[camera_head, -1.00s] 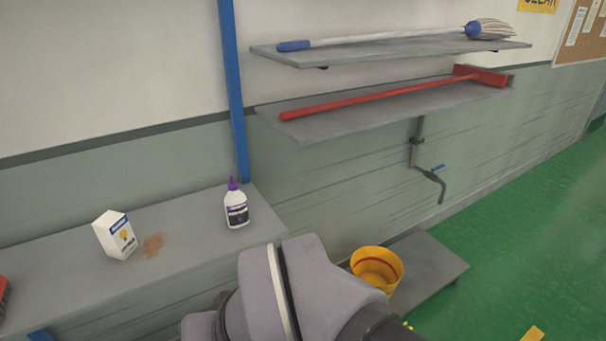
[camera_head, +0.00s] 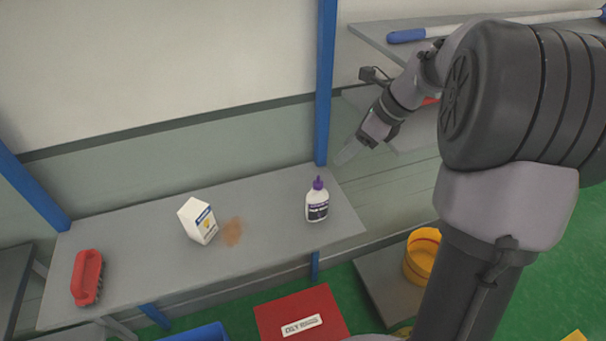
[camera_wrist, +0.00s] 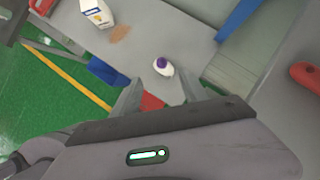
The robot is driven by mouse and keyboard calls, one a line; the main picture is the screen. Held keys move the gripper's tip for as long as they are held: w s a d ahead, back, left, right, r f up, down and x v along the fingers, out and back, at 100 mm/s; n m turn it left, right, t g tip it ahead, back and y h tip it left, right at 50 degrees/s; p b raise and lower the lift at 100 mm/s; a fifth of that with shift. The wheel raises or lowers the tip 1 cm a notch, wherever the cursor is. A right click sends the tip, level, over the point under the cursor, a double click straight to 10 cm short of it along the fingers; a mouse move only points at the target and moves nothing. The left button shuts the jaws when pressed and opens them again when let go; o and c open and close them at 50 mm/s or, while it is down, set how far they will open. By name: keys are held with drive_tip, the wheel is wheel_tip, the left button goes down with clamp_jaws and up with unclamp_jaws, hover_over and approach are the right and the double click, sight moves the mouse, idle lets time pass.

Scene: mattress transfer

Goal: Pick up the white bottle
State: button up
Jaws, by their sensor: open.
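The white bottle (camera_head: 317,204) has a purple cap and a dark label. It stands upright near the right end of the grey shelf (camera_head: 270,193). My gripper (camera_head: 348,153) is open and empty, above and to the right of the bottle in the head view, apart from it. In the wrist view, the bottle (camera_wrist: 163,68) shows from above, ahead of and between the two fingers (camera_wrist: 160,95). Nothing hides it in the head view.
A white box (camera_head: 198,221) and a brown stain (camera_head: 231,231) lie left of the bottle. A red brush (camera_head: 87,278) is at the shelf's left end. A blue post (camera_head: 326,85) rises behind the bottle. An upper shelf (camera_head: 372,34) is at right, near my arm.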

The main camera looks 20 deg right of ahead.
sight(320, 180)
drive_tip(key=b+x, duration=0.2)
drive_tip(key=x, duration=0.8)
drive_tip(key=shift+a+f, duration=0.15)
drive_tip(key=shift+f, duration=0.15)
drive_tip(key=x, duration=0.1)
drive_tip(key=b+x, duration=0.1)
drive_tip(key=x, duration=0.1)
drive_tip(key=b+x, duration=0.1)
drive_tip(key=x, duration=0.1)
drive_tip(key=shift+s+d+f, duration=0.2)
drive_tip(key=shift+d+f, duration=0.15)
drive_tip(key=shift+d, duration=0.05)
drive_tip(key=shift+w+f, duration=0.1)
drive_tip(key=shift+w, duration=0.05)
drive_tip(key=shift+c, duration=1.1)
clamp_jaws()
